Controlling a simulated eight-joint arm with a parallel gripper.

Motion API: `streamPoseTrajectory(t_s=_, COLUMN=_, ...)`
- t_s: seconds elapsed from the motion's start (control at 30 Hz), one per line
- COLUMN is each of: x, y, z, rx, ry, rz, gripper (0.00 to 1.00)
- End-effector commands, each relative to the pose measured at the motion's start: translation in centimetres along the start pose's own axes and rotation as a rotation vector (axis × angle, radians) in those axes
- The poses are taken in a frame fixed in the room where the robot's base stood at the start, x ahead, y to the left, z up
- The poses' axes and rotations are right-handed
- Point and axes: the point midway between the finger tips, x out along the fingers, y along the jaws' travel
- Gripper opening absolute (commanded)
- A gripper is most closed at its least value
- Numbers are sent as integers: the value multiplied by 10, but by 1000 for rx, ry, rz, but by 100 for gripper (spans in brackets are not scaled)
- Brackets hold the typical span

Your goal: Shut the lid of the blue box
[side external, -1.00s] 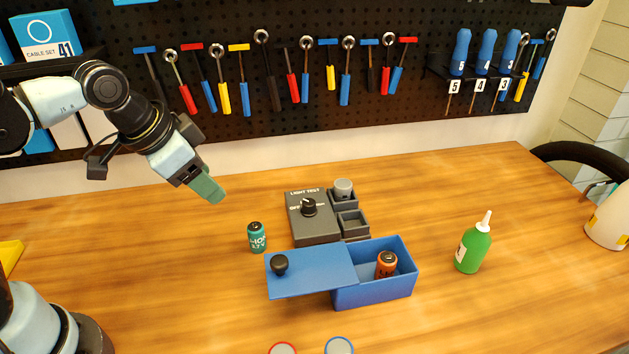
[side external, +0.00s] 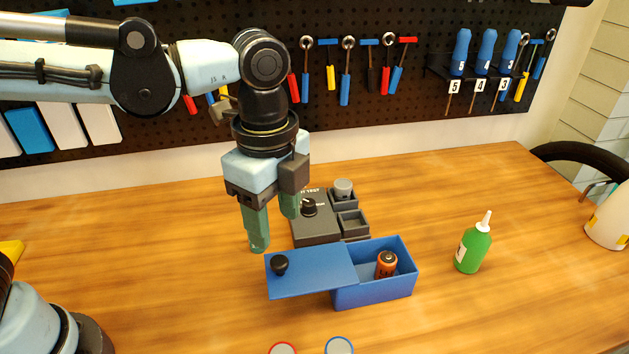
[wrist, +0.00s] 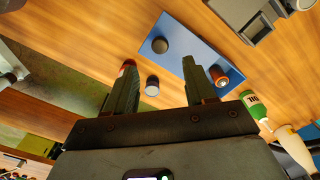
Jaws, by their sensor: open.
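The blue box (side external: 375,294) stands on the table, its right part uncovered. Its flat blue lid (side external: 315,272) sticks out far to the left past the box, with its right end at the box's left part. A black knob (side external: 280,264) is on the lid's left end. An orange battery (side external: 386,264) stands inside the uncovered part. My gripper (side external: 274,232) points down, open and empty, behind and above the knob and apart from it. In the wrist view, the knob (wrist: 160,45) and lid (wrist: 185,36) show beyond the fingers (wrist: 158,62).
A grey light tester (side external: 317,232) stands behind the box, partly hidden by my gripper. A green bottle (side external: 473,248) stands to the right. The table in front of the lid is mostly clear.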

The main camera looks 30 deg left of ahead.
Motion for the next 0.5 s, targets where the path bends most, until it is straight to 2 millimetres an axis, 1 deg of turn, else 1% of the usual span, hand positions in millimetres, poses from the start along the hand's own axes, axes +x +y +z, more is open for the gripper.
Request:
streamPoseTrajectory(t_s=0.1, x=19, y=0, z=0, rx=-2, ry=0, rz=-1, gripper=55)
streamPoseTrajectory(t_s=0.3, x=49, y=0, z=0, rx=-2, ry=1, rz=-1, gripper=55)
streamPoseTrajectory(t_s=0.5, x=69, y=0, z=0, rx=-3, ry=1, rz=-1, gripper=55)
